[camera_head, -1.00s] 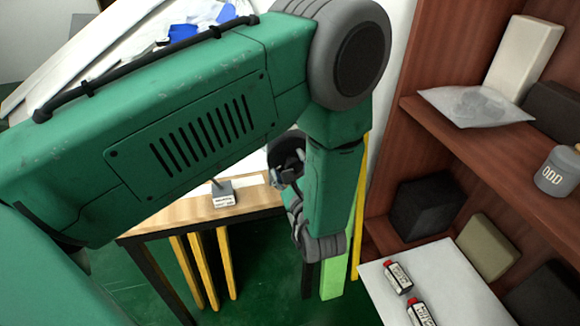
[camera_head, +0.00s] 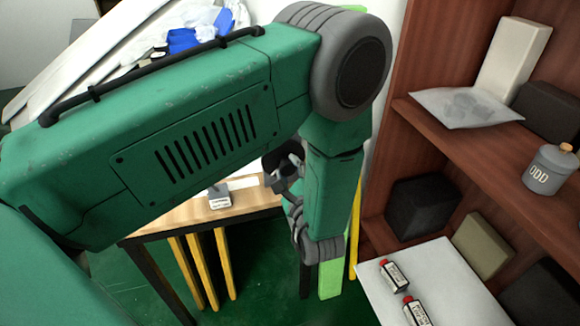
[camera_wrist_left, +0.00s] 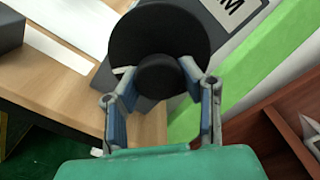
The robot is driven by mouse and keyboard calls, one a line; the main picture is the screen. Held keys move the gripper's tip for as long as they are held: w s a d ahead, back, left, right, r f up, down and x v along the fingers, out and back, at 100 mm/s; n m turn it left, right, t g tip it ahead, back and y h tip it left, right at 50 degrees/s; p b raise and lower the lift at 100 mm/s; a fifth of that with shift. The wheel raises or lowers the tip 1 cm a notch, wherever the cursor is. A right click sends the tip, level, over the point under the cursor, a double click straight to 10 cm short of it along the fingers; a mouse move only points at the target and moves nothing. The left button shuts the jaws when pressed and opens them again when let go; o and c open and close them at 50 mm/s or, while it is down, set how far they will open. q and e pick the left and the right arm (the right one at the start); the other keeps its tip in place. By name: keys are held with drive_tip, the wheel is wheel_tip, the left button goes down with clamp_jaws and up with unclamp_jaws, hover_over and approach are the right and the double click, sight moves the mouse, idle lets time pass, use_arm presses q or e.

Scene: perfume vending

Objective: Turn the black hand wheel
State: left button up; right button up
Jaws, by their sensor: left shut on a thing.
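The black hand wheel (camera_wrist_left: 188,32) shows in the left wrist view as a dark disc with a round hub (camera_wrist_left: 160,77) at its near side. My left gripper (camera_wrist_left: 164,84) has its two fingers on either side of the hub and is shut on it. In the head view my left gripper (camera_head: 288,178) is seen beyond my large green arm, at the right end of the wooden table. The wheel is mostly hidden there by my arm and gripper. My right gripper is not in view.
A wooden table (camera_head: 160,219) with a small labelled grey block (camera_head: 219,196) stands beyond my arm. A red-brown shelf (camera_head: 470,150) on the right holds a grey ODD bottle (camera_head: 551,170), boxes and a clear bag (camera_head: 470,107). Small red-capped bottles (camera_head: 395,276) lie on a white board (camera_head: 440,262).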

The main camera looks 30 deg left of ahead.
use_arm(q)
drive_tip(key=n+p, duration=0.1)
drive_tip(key=n, duration=0.4)
drive_tip(key=shift+r+n+p, duration=0.15)
drive_tip(key=shift+n+p, duration=0.15)
drive_tip(key=n+p, duration=0.1)
drive_tip(key=n, duration=0.4)
drive_tip(key=n+p, duration=0.1)
drive_tip(key=n, duration=0.4)
drive_tip(key=shift+s+n, duration=0.1)
drive_tip(key=shift+n, duration=0.3)
drive_tip(key=n, duration=0.5)
drive_tip(key=shift+s+n+p, duration=0.1)
drive_tip(key=shift+n+p, duration=0.2)
drive_tip(key=n, duration=0.5)
drive_tip(key=shift+f+p, duration=0.2)
drive_tip(key=shift+p, duration=0.15)
drive_tip(key=n, duration=0.5)
drive_tip(key=shift+n+p, duration=0.4)
drive_tip(key=n, duration=0.5)
drive_tip(key=shift+a+p, duration=0.1)
drive_tip(key=shift+p, duration=0.3)
drive_tip(key=n, duration=0.5)
drive_tip(key=shift+f+p, duration=0.1)
drive_tip(key=shift+p, duration=0.25)
drive_tip(key=shift+n, duration=0.4)
